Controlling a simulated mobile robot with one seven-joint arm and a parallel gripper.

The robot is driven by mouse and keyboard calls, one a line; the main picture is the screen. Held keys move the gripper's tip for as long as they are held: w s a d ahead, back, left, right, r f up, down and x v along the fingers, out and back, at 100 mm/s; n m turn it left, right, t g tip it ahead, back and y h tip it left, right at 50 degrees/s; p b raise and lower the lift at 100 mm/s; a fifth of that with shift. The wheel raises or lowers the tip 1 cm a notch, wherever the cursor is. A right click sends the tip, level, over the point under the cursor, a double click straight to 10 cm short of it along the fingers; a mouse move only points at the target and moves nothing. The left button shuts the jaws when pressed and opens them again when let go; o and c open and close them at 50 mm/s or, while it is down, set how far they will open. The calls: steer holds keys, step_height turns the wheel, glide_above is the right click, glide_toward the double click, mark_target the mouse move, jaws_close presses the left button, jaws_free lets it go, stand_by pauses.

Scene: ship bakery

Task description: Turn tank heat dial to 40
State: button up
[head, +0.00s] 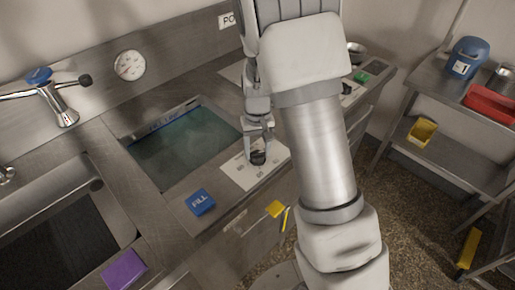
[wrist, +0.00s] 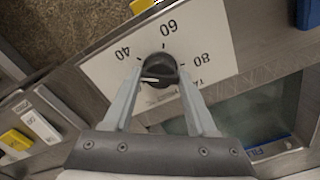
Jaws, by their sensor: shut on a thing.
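The tank heat dial (wrist: 158,66) is a round black knob on a white plate (wrist: 98,70) marked 40, 60 and 80. In the wrist view a pale line on the knob runs roughly toward the left side, near the 40 side; its exact reading is unclear. My gripper (wrist: 160,75) has a finger on each side of the knob and is shut on it. In the head view my gripper (head: 257,140) points down onto the dial (head: 258,158), beside the tank (head: 180,145) of greenish water.
A purple block (head: 124,270) lies near the dark sink (head: 50,240), with a tap (head: 62,105) behind. A shelf rack (head: 450,160) stands at right; floor lies between it and the counter.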

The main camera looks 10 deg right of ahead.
mark_target(258, 152)
steer(key=shift+m+p, duration=0.35)
steer(key=shift+m, duration=1.85)
steer(key=o, duration=1.4)
steer(key=shift+c, duration=0.2)
steer(key=shift+r, duration=0.1)
step_height(258, 152, up, 17)
steer(key=shift+r+p, duration=0.15)
steer(key=shift+p, duration=0.3)
